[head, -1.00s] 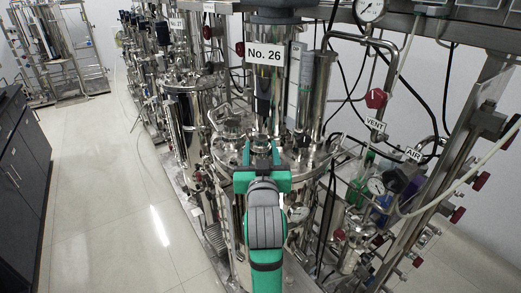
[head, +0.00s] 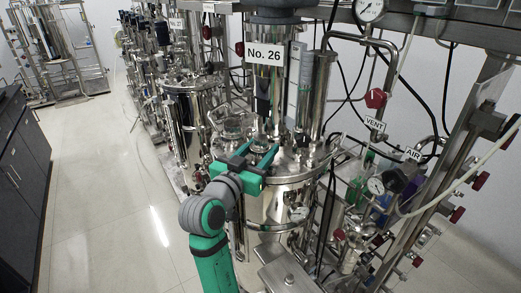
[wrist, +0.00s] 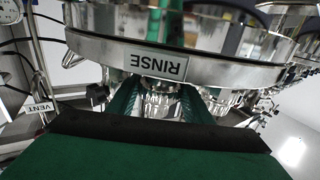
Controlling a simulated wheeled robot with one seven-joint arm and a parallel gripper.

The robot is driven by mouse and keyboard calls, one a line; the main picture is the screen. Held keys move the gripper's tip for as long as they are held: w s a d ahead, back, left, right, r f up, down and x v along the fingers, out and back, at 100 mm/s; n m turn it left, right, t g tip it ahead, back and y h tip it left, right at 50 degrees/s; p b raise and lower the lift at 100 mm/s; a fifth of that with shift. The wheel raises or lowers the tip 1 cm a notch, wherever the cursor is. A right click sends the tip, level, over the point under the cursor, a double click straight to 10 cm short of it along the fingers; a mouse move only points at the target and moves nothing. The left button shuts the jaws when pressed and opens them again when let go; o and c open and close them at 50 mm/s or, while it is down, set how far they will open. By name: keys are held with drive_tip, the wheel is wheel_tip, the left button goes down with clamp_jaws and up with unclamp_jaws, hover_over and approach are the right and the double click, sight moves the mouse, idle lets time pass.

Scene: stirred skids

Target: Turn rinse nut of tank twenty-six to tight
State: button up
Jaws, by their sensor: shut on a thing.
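Tank twenty-six is the steel vessel (head: 283,205) under the white "No. 26" sign (head: 265,57) in the head view. My green gripper (head: 261,152) is at its lid, reaching in from the lower left. Its two fingers lie around the rinse nut, a shiny metal fitting (wrist: 160,104) seen between the green fingers in the wrist view. The gripper (wrist: 160,100) is shut on this nut. The RINSE label (wrist: 128,60) reads upside down just above it in the wrist view. The nut is mostly hidden by the fingers in the head view.
A red-knobbed VENT valve (head: 376,98) and its pipes stand right of the tank, with the AIR label (head: 413,154) beyond. A neighbouring tank (head: 190,125) stands behind on the left. The pale floor (head: 110,210) at the left is clear.

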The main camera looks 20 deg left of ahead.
drive_tip(key=shift+m+g+h, duration=0.65)
drive_tip(key=shift+m+h, duration=0.55)
drive_tip(key=shift+h, duration=0.55)
drive_tip(key=shift+m+g+h, duration=0.65)
drive_tip(key=shift+m+h, duration=0.55)
drive_tip(key=shift+h, duration=0.55)
drive_tip(key=shift+m+g+h, duration=1.8)
drive_tip(key=shift+h, duration=0.3)
drive_tip(key=shift+d+f+m+g+h, duration=0.1)
drive_tip(key=shift+m+g+h, duration=0.5)
drive_tip(key=shift+g, duration=0.2)
drive_tip(key=o, duration=1.1)
drive_tip(key=shift+c, duration=0.2)
drive_tip(key=shift+n+t+y, duration=0.4)
drive_tip(key=shift+t, duration=0.1)
